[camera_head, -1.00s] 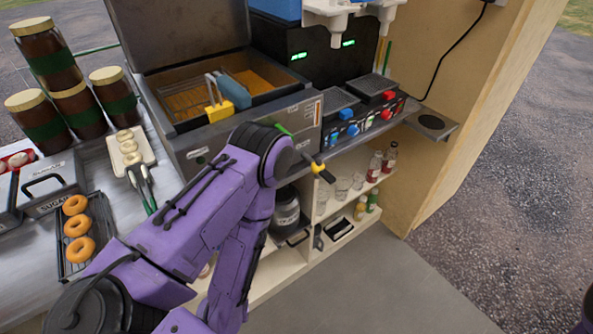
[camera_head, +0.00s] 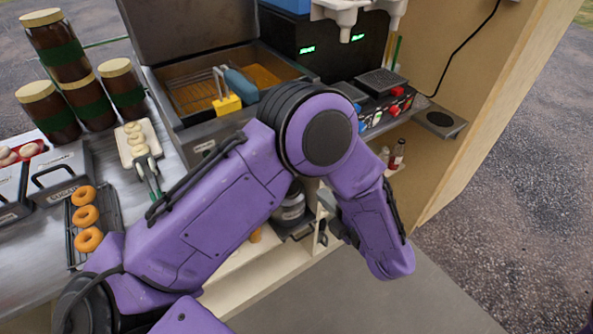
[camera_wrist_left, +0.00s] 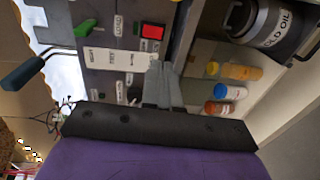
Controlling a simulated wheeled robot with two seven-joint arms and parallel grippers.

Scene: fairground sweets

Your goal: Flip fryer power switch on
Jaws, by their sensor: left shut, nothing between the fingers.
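The fryer (camera_head: 200,128) is a grey metal unit with an open basin. I cannot tell the switch's position. My left gripper (camera_wrist_left: 162,68) is shut and empty, its fingertips near the panel's edge, just below the red switch in that picture. Contact is not visible. In the head view my left gripper (camera_head: 328,202) is low before the counter; my arm hides the fryer's front controls. My right gripper is not in view.
A dark pot labelled old oil (camera_wrist_left: 268,22) and several bottles (camera_wrist_left: 240,72) stand on the shelf beside the panel. Doughnuts (camera_head: 86,215) and jars (camera_head: 50,110) are at the left.

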